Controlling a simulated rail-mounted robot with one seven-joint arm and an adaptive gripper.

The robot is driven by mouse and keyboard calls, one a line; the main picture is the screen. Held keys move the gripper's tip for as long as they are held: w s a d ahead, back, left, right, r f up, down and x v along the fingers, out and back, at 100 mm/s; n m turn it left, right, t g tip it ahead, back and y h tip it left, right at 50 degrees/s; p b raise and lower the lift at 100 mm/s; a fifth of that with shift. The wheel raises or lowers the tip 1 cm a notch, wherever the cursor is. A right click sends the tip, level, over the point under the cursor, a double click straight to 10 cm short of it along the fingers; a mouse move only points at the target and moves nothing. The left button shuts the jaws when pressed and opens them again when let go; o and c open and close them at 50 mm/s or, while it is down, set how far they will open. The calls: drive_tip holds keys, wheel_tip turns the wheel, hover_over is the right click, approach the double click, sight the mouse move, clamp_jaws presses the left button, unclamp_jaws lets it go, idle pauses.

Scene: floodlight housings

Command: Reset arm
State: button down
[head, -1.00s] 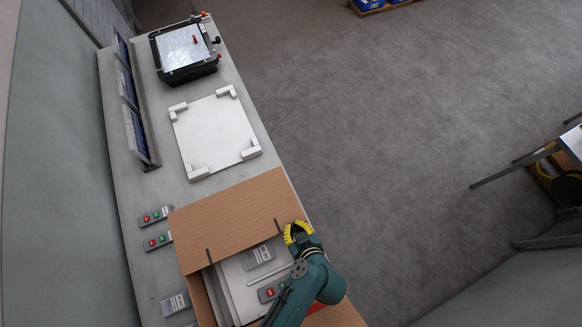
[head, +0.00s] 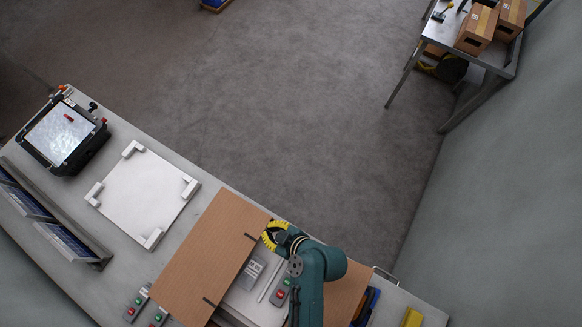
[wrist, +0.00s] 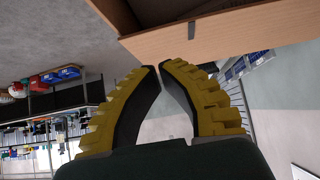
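In the wrist view, the yellow toothed fingers of my gripper (wrist: 159,68) lean together. Their tips nearly meet, and nothing shows between them. A box flap (wrist: 220,38) stands beyond the fingertips in the wrist view; I cannot tell whether they touch it.
On the bench, a white plate (head: 141,200) with corner blocks and a black-framed case (head: 58,133) stand to the left. A table with cartons (head: 476,30) is far right. The floor between is clear.

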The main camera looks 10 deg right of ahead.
drive_tip(key=s+d+r, duration=0.1)
drive_tip(key=s+d, duration=0.4)
drive_tip(key=d, duration=0.1)
drive_tip(key=w+r+n+t+h+p, duration=0.1)
drive_tip(key=w+r+t+p, duration=0.1)
drive_tip(key=w+r, duration=0.7)
drive_tip(key=w+a+r+n+t+p, duration=0.1)
drive_tip(key=w+r+t, duration=0.3)
drive_tip(key=r, duration=1)
drive_tip(key=w+r+n+t+h+p, duration=0.1)
drive_tip(key=w+r+p, duration=0.1)
drive_tip(key=w+r, duration=0.75)
wheel_tip(320, 180, up, 22)
drive_tip(key=s+d+m+t+h+p, duration=0.2)
drive_tip(key=m+t, duration=0.4)
drive_tip(key=s+d+r+m+t+h, duration=0.3)
drive_tip(key=s+d+r+m+h, duration=0.1)
drive_tip(key=r+m, duration=0.3)
drive_tip(key=shift+s+r+m+t+b, duration=0.3)
drive_tip(key=shift+s+r+m+b, duration=0.05)
drive_tip(key=shift+s+m, duration=0.2)
